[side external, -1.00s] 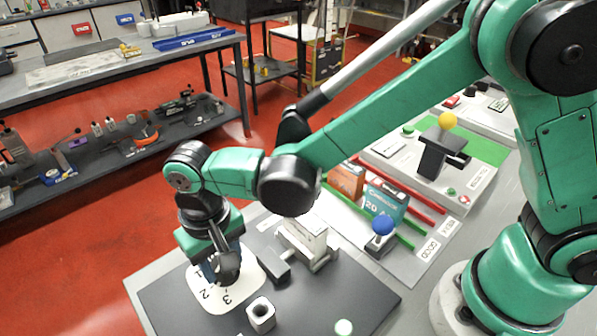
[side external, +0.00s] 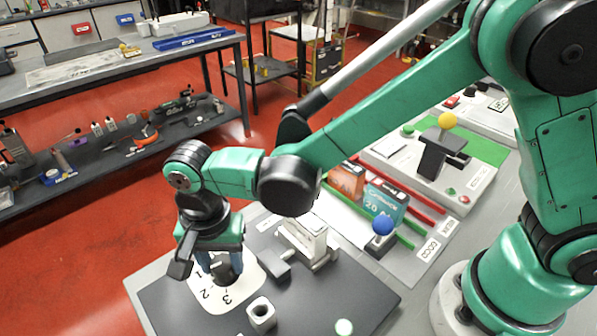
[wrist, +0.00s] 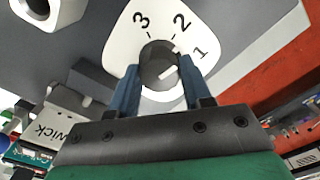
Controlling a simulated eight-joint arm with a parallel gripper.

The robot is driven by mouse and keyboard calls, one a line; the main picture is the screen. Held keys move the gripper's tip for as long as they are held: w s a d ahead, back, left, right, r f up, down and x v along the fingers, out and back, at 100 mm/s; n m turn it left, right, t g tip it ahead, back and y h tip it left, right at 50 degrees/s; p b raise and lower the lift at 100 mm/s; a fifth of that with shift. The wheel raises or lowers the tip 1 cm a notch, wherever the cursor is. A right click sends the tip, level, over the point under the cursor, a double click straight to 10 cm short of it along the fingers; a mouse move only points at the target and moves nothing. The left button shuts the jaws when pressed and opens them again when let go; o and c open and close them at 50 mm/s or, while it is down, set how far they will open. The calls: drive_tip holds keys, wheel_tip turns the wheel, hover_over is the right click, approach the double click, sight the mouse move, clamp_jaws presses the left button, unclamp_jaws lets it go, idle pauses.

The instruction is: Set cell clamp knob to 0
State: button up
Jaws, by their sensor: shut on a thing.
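The clamp knob (wrist: 158,65) is a dark round knob with a white mark on its lower right part. It sits on a white dial plate (wrist: 115,50) with the numerals 3, 2 and 1 visible in the wrist view. No 0 is visible; the plate near the right finger is partly hidden. The mark's exact pointing is hard to tell. My gripper (wrist: 158,88) is shut on the knob, one blue finger on each side. In the side view my gripper (side external: 222,265) points down over the dial plate (side external: 246,284), hiding much of the knob.
A white and grey clamp (side external: 310,243) stands beside the dial, with a grey block (side external: 275,263) in front of it. A square hollow post (side external: 261,316) stands close by. A blue-knobbed lever (side external: 382,226) and several battery boxes stand farther right.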

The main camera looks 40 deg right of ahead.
drive_tip(key=m, duration=0.2)
drive_tip(key=shift+m, duration=0.4)
drive_tip(key=shift+m, duration=0.6)
drive_tip(key=m, duration=0.4)
drive_tip(key=shift+m, duration=0.3)
